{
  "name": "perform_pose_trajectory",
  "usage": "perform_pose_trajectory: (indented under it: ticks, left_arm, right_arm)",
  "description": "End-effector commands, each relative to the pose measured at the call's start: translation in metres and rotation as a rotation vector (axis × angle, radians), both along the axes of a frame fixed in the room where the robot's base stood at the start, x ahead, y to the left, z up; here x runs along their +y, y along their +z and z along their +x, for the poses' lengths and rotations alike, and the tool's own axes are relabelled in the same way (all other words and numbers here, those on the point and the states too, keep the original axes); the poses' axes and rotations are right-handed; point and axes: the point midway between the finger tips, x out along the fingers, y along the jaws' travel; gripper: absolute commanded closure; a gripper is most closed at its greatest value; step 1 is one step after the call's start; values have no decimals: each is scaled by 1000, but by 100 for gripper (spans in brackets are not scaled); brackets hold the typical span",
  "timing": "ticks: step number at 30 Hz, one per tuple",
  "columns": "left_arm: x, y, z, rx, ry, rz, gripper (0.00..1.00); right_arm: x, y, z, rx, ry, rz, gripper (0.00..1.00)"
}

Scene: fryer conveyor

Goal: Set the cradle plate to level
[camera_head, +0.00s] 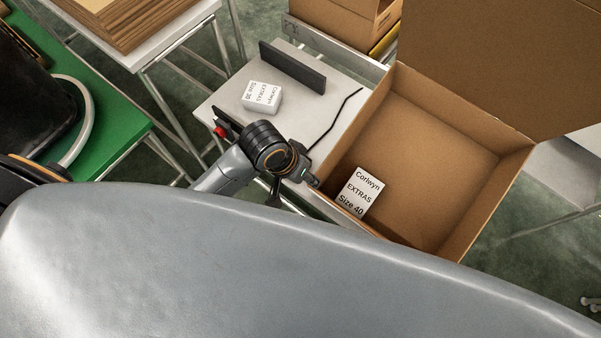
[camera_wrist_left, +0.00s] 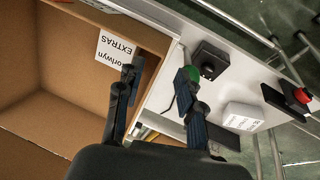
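The grey-white table top (camera_head: 225,97) carries a long dark upright plate (camera_head: 292,68), and a shorter dark plate stands near its front edge, also seen in the left wrist view (camera_wrist_left: 287,101). I cannot tell which part is the cradle plate or whether it is tilted. A white box (camera_head: 262,97) lies between the dark plates. My right gripper is not in view.
An open cardboard carton (camera_head: 440,125) stands right of the table, labelled "EXTRAS Size 40" (camera_head: 359,191). A red button (camera_head: 220,132) sits at the table's front left. A black cable (camera_head: 335,117) crosses the table. A green-topped table (camera_head: 110,125) stands at left.

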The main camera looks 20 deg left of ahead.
Motion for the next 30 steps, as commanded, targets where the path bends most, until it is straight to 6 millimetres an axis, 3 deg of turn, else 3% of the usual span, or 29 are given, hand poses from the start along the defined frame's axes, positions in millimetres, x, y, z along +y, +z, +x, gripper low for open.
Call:
perform_pose_trajectory:
  ticks: [8, 20, 26, 30]
  left_arm:
    - [-8, 11, 24, 92, -24, 42, 63]
    - [33, 19, 44, 244, 80, 199, 63]
    - [32, 0, 43, 252, 84, 202, 63]
    - [30, -28, 42, 252, 84, 203, 63]
  right_arm:
    - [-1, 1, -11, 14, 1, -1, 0]
    - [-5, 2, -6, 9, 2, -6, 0]
    - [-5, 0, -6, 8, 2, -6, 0]
    - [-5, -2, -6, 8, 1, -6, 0]
